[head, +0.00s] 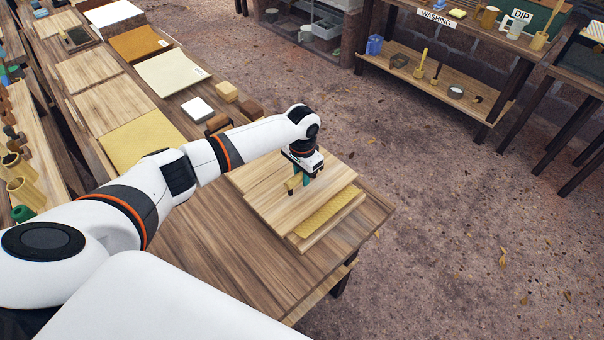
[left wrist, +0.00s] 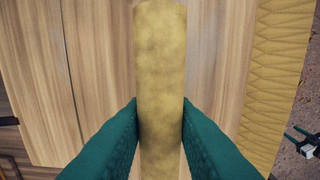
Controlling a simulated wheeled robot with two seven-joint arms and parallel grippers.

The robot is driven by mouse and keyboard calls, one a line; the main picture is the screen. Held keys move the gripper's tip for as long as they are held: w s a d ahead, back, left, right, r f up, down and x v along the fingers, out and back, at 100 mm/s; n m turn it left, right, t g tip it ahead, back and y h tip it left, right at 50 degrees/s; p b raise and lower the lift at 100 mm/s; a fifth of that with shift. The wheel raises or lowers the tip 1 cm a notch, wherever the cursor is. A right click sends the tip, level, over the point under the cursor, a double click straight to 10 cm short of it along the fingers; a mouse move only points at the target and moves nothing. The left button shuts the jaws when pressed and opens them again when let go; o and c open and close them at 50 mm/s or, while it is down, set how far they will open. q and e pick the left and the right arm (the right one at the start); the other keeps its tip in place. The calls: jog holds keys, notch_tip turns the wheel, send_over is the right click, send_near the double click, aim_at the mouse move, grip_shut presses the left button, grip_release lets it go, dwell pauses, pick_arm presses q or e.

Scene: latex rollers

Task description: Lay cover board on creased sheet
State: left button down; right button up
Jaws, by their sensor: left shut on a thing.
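The cover board (head: 275,190) is a pale wooden board with a yellowish bar handle. My left gripper (head: 300,182) is shut on this handle (left wrist: 160,60), with a green finger on each side in the left wrist view. The creased sheet (head: 328,212) is yellow with fine ridges, and a strip of it shows beyond the board's right edge; the rest is hidden under the board. The strip also shows at the right in the left wrist view (left wrist: 275,80). I cannot tell whether board and sheet touch. Part of my right gripper (left wrist: 302,140) seems to show at that view's right edge.
The stack is on a wooden table (head: 215,255), with bare tabletop in front. A long bench at the left holds boards, a yellow sheet (head: 143,143), a cream sheet (head: 172,72) and small blocks (head: 197,109). Washing (head: 435,80) and dip stations stand at the back right.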

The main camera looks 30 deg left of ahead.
pick_arm(q)
jog(key=shift+f, duration=0.25)
jog(key=c, duration=1.1)
grip_release()
notch_tip(320, 180, up, 11)
jog(key=b, duration=0.3)
jog(key=shift+f, duration=0.1)
jog(key=shift+r, duration=0.6)
jog(key=shift+d, duration=0.1)
